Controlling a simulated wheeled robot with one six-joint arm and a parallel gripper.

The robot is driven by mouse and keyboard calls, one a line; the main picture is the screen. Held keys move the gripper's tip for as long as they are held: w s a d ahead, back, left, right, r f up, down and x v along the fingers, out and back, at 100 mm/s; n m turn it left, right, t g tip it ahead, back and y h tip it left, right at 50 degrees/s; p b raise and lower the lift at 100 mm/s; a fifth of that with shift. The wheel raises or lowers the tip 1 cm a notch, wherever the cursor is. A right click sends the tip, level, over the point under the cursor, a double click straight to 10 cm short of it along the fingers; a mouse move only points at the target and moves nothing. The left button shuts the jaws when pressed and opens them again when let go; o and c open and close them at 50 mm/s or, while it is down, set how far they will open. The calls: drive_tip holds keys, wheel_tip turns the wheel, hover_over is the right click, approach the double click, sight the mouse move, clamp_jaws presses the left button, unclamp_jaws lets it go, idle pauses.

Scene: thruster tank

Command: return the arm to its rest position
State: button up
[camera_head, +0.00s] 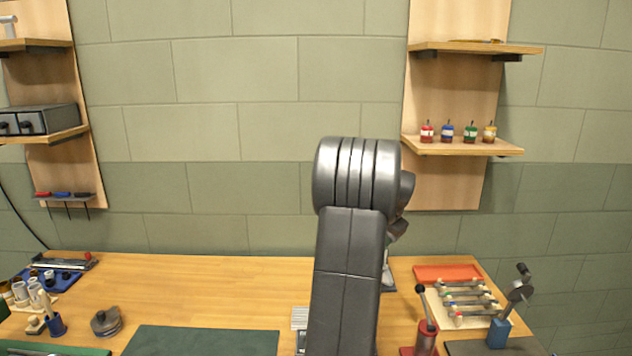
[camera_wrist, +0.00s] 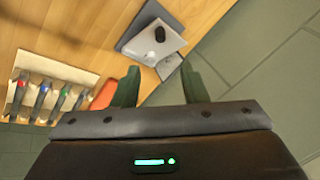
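My gripper (camera_wrist: 160,88) shows in the wrist view with its two dark green fingers spread apart. No object is between the fingertips, and the wooden bench top (camera_wrist: 85,30) lies beyond them. In the head view my arm rises at the centre, in front of the bench (camera_head: 215,285). Its upper joint stands against the wall, and the arm hides my gripper and part of the bench behind it.
A red tray (camera_head: 447,273), a rack of several small tools (camera_head: 468,302) and a red lever device (camera_head: 426,335) lie right of my arm. A dark green mat (camera_head: 205,341) lies left. Wall shelves (camera_head: 462,147) hold small bottles. The wall between the shelves is bare.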

drive_tip(key=p+x, duration=0.2)
drive_tip(key=x, duration=1.1)
drive_tip(key=shift+w+a+f+p, duration=0.1)
drive_tip(key=shift+f+p, duration=0.15)
drive_tip(key=shift+p, duration=0.05)
drive_tip(key=shift+a+f+h+b, duration=0.5)
drive_tip(key=shift+h+b, duration=0.05)
drive_tip(key=shift+h, duration=0.25)
